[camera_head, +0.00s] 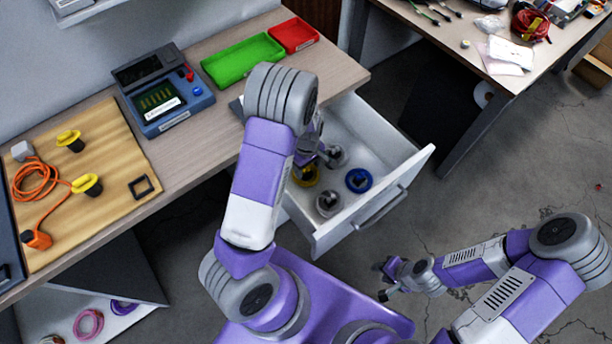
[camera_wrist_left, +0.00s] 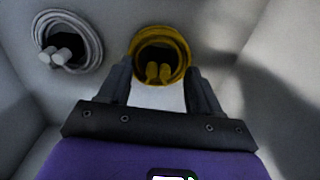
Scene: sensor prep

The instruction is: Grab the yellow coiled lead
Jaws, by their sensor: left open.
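The yellow coiled lead (camera_wrist_left: 161,47) lies in the white drawer, with its two yellow ends in the middle of the ring. In the head view the yellow coil (camera_head: 306,176) shows only in part behind my left arm. My left gripper (camera_wrist_left: 162,75) is open and points down into the drawer. Its fingers are on either side of the coil's near part in the wrist view, with nothing seen held; I cannot tell if they touch it. My right gripper (camera_head: 384,280) is away from the drawer, above the floor, and too small to judge.
The open drawer (camera_head: 420,160) also holds a blue coil (camera_head: 359,180) and grey coils (camera_head: 328,203); one grey coil (camera_wrist_left: 68,40) is left of the yellow one. Drawer walls stand close around my left gripper. The desk (camera_head: 200,150) carries a green tray (camera_head: 243,60) and a tester (camera_head: 163,90).

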